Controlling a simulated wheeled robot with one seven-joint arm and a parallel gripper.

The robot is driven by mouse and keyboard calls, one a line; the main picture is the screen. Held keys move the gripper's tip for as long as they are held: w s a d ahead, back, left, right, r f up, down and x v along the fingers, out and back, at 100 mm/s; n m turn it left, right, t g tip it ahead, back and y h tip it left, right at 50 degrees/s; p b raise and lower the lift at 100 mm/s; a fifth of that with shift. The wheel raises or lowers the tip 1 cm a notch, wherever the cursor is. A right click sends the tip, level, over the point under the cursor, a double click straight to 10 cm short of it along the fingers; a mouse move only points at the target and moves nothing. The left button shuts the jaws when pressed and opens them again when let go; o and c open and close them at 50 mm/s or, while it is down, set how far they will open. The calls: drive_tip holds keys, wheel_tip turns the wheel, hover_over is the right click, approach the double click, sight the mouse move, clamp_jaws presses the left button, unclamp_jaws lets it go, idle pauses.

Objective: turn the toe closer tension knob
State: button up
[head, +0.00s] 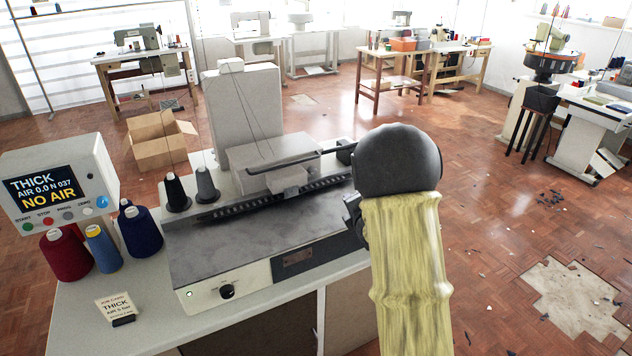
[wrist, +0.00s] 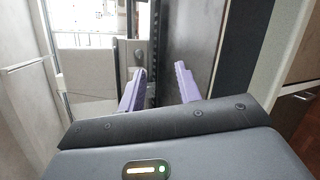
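A black round knob (head: 227,291) with a pale mark above it sits on the light front panel of the grey machine (head: 205,258); its label is too small to read, so I cannot tell whether it is the toe closer tension knob. My gripper's two purple fingers (wrist: 160,72) are apart with nothing between them in the wrist view. In the head view my arm hides most of the gripper (head: 352,212), which is at the machine's right end, well right of the knob. The knob is not seen in the wrist view.
A control box (head: 55,185) reads THICK, AIR 0.0, NO AIR. A card (head: 116,308) reading THICK stands on the table (head: 75,325). Red (head: 66,256) and blue (head: 140,232) thread cones stand at left.

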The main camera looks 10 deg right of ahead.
sight(314, 172)
drive_tip(key=w+f+n+t+y, duration=0.1)
drive_tip(key=n, duration=0.2)
drive_tip(key=w+f+n+t+y+b, duration=0.1)
drive_tip(key=w+n, duration=0.1)
drive_tip(key=n, duration=0.1)
drive_tip(key=w+a+f+n+b, duration=0.1)
drive_tip(key=n, duration=0.2)
drive_tip(key=shift+w+t+y, duration=0.15)
drive_tip(key=shift+t+y, duration=0.25)
drive_tip(key=n, duration=0.1)
drive_tip(key=n+y, duration=0.1)
drive_tip(key=n, duration=0.1)
drive_tip(key=shift+w+a+f+n+t+y+b, duration=0.3)
drive_tip(key=shift+w+a+b, duration=0.05)
drive_tip(key=shift+a+r+n, duration=0.1)
drive_tip(key=shift+n, duration=0.3)
drive_tip(key=p+x, duration=0.3)
drive_tip(key=x, duration=1.4)
drive_tip(key=shift+w+a+r, duration=0.15)
drive_tip(key=shift+w, duration=0.05)
drive_tip(key=c, duration=0.7)
